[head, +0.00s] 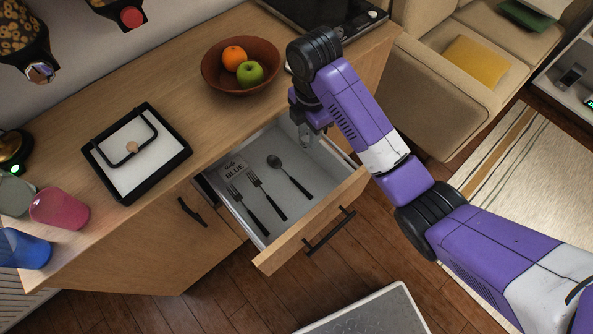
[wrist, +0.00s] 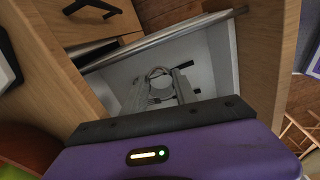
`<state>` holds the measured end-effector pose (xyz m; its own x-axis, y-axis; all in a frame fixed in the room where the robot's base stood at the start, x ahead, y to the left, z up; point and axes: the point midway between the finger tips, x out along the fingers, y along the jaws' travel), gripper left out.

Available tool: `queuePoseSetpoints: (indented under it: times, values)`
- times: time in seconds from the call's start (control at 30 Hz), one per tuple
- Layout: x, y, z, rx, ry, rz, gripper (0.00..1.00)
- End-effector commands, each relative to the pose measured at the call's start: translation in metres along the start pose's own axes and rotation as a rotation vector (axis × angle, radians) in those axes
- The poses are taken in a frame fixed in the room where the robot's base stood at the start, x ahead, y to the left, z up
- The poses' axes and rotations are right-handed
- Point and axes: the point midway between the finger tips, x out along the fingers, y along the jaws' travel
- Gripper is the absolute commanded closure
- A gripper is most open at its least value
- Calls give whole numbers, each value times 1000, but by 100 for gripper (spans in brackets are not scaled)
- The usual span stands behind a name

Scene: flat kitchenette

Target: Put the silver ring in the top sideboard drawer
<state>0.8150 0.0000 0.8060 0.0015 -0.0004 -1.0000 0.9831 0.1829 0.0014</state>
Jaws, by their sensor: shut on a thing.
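The top sideboard drawer (head: 262,218) is pulled open, its pale inside visible. My gripper (head: 309,136) is over the far right end of the open drawer, pointing down. In the wrist view my gripper (wrist: 163,92) is shut on the silver ring (wrist: 158,72), whose round band shows between the fingertips, with the drawer's pale interior behind. The ring cannot be made out in the head view. Whether it touches the drawer floor, I cannot tell.
A brown bowl (head: 213,78) with an orange and a green apple stands on the sideboard top (head: 175,95) beside my arm. A tablet-like black frame (head: 165,172), cups and jars are at left. A sofa (head: 425,95) is right of the sideboard.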

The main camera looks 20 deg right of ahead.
Motion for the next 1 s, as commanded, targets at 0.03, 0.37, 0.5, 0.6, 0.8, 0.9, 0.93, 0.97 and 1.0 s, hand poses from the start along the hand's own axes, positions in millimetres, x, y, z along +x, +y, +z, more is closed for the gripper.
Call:
queuePoseSetpoints:
  times: [0.03,0.37,0.5,0.6,0.8,0.9,0.93,0.97,1.0]
  values:
    - [15,-2,0,1,2,-7,100]
    - [93,-2,0,1,0,-6,100]
    - [114,-1,0,0,0,-4,100]
    - [121,-1,0,0,0,-2,100]
    - [145,-2,0,0,0,-5,100]
    - [158,-1,0,-1,-1,-4,100]
    - [161,-1,0,-1,-1,-3,100]
    - [163,-1,0,-1,-1,-3,100]
    - [164,-1,0,-1,-1,-3,100]
